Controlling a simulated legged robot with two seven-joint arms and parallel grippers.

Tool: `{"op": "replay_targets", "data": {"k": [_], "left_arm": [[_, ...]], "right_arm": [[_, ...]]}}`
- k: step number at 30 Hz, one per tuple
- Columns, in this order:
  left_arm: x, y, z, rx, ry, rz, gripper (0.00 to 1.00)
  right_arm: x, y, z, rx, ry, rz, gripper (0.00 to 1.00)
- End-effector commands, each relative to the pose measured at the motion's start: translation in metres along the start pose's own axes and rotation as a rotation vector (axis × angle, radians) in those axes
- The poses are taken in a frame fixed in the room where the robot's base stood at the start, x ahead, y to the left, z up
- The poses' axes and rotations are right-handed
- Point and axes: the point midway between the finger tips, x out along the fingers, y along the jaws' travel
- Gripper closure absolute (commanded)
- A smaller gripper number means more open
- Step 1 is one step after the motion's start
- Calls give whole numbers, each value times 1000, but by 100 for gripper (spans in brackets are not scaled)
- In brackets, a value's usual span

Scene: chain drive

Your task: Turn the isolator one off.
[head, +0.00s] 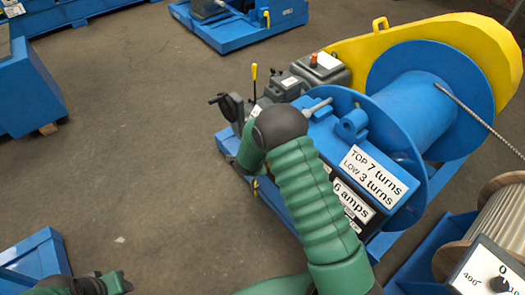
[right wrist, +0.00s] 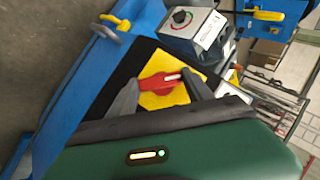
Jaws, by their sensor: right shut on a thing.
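The isolator is a red rotary handle (right wrist: 158,81) with a white mark, on a yellow plate (right wrist: 165,99) set in a black panel. In the right wrist view the handle lies nearly level, its right end slightly higher. My right gripper (right wrist: 161,84) has its two dark fingers on either end of the handle and is shut on it. In the head view my right arm hides the isolator and the right gripper's fingers. My left gripper (head: 108,284) is at the bottom left edge, away from the machine, and its jaws do not show clearly.
The blue winch drum (head: 425,95) and yellow chain guard (head: 415,38) stand behind my right arm. A grey box with a dial (right wrist: 186,22) is near the isolator. A yellow hook-like part (right wrist: 117,27) sits on the blue frame. Open floor (head: 140,130) lies left.

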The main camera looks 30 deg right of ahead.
Motion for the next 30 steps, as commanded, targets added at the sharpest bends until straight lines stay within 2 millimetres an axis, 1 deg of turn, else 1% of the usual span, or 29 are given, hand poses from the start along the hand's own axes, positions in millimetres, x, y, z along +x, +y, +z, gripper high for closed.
{"op": "replay_targets", "data": {"k": [3, 13, 14, 18, 19, 27, 30], "left_arm": [[-3, 0, -1, 0, 0, 0, 64], [-3, 0, 0, 0, 0, 0, 64], [-3, 0, 0, 0, 0, 0, 64], [-3, 0, -1, 0, 0, 0, 64], [-3, 0, -1, 0, 0, 0, 64], [-3, 0, -1, 0, 0, 0, 64], [-5, 0, -1, 0, 0, 0, 64]], "right_arm": [[0, 3, 2, -10, -6, 12, 81], [1, 4, 3, -13, -6, 14, 81], [1, 4, 3, -13, -6, 13, 40], [0, 3, 2, -12, -5, 12, 21], [0, 3, 2, -12, -4, 11, 19], [-1, 1, 0, -9, -2, 7, 19], [-8, 0, 0, -9, -2, 7, 19]]}}
